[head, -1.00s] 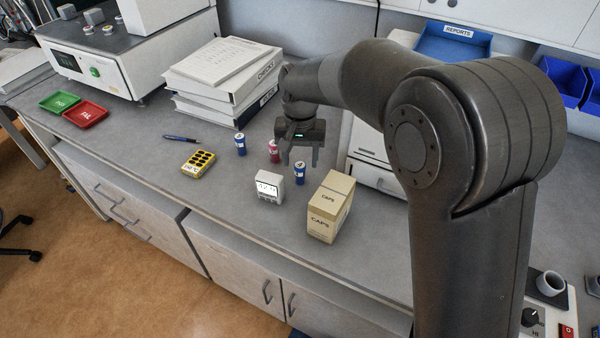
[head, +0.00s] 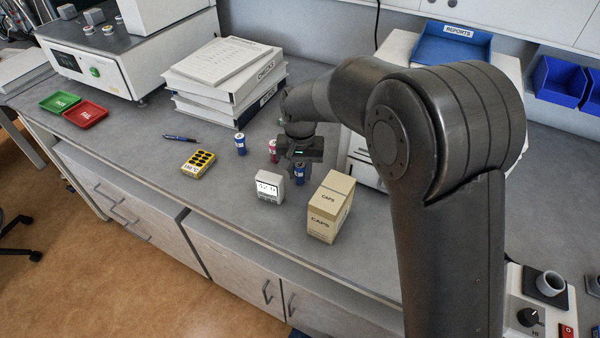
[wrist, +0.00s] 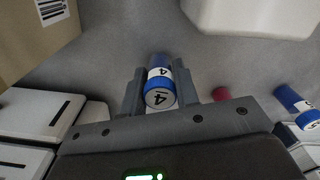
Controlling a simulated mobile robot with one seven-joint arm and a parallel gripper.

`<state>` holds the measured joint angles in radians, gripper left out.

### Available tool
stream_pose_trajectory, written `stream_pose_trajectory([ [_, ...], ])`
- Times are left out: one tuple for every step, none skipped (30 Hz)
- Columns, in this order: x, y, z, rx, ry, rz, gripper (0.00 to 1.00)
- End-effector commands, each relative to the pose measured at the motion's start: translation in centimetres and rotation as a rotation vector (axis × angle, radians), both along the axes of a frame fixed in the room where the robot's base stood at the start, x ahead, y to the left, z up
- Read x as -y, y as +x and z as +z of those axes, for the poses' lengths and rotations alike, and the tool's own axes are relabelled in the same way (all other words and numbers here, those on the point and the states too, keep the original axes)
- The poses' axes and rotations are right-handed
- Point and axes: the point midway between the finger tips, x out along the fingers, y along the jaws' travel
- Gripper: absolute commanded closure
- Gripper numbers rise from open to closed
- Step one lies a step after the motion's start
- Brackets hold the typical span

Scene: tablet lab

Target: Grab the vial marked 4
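In the head view, my gripper (head: 300,170) is low over this blue vial (head: 300,178), which is partly covered and appears still on the bench. A red vial (head: 273,151) stands just behind to the left, and another blue vial (head: 240,144) stands farther left.
A small white display box (head: 269,187) stands front left of my gripper, and a CAPS carton (head: 330,207) stands close on its right.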

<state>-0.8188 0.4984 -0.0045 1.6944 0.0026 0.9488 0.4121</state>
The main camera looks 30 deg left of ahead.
Motion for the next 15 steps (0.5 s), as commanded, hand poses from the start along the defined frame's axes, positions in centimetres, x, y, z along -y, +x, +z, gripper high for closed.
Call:
stream_pose_trajectory([
  [0.0, 0.0, 0.01, 0.0, 0.0, 0.0, 0.76],
  [0.0, 0.0, 0.01, 0.0, 0.0, 0.0, 0.79],
  [0.0, 0.0, 0.01, 0.0, 0.0, 0.0, 0.82],
  [0.0, 0.0, 0.02, 0.0, 0.0, 0.0, 0.84],
  [0.0, 0.0, 0.02, 0.0, 0.0, 0.0, 0.87],
  [0.0, 0.0, 0.02, 0.0, 0.0, 0.0, 0.9],
  [0.0, 0.0, 0.02, 0.0, 0.0, 0.0, 0.93],
  [0.0, 0.0, 0.02, 0.0, 0.0, 0.0, 0.95],
  [0.0, 0.01, 0.03, 0.0, 0.0, 0.0, 0.95],
  [0.0, 0.01, 0.03, 0.0, 0.0, 0.0, 0.95],
  [0.0, 0.01, 0.03, 0.0, 0.0, 0.0, 0.95],
  [0.0, 0.01, 0.03, 0.0, 0.0, 0.0, 0.95],
  [0.0, 0.01, 0.03, 0.0, 0.0, 0.0, 0.95],
  [0.0, 0.01, 0.05, 0.0, 0.0, 0.0, 0.95],
  [-0.01, 0.02, 0.17, 0.001, 0.0, 0.0, 0.96],
])
